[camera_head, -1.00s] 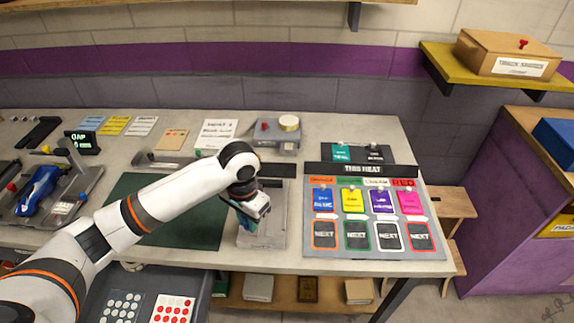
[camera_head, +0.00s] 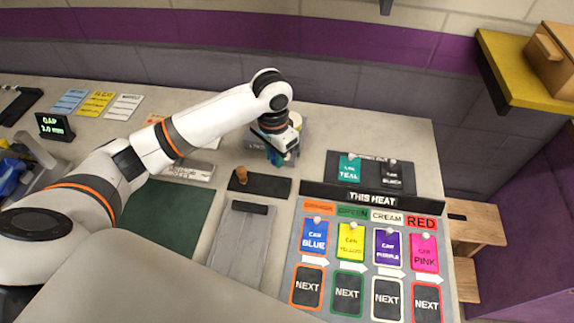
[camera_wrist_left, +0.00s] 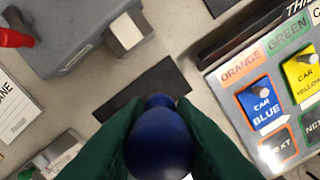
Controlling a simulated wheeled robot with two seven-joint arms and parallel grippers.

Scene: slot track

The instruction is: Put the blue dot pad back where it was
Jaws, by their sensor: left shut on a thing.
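The blue dot pad (camera_wrist_left: 160,145) shows in the left wrist view as a dark blue rounded knob with a smaller tip. My left gripper (camera_head: 282,158) is shut on it, with a green finger on each side. In the head view the gripper hangs over the back of the bench, by the grey box. A black strip (camera_head: 270,187) lies in front of it, with a brown knob-topped piece (camera_head: 242,175) standing near its left end. The strip also shows below the pad in the left wrist view (camera_wrist_left: 145,90). The pad's underside is hidden.
A grey box (camera_wrist_left: 80,40) with a red knob stands close to the gripper. The heat board (camera_head: 370,220) with coloured car tags lies to the right. A grey tray (camera_head: 240,245) and green mat (camera_head: 170,215) lie in front. A yellow shelf (camera_head: 530,85) is at upper right.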

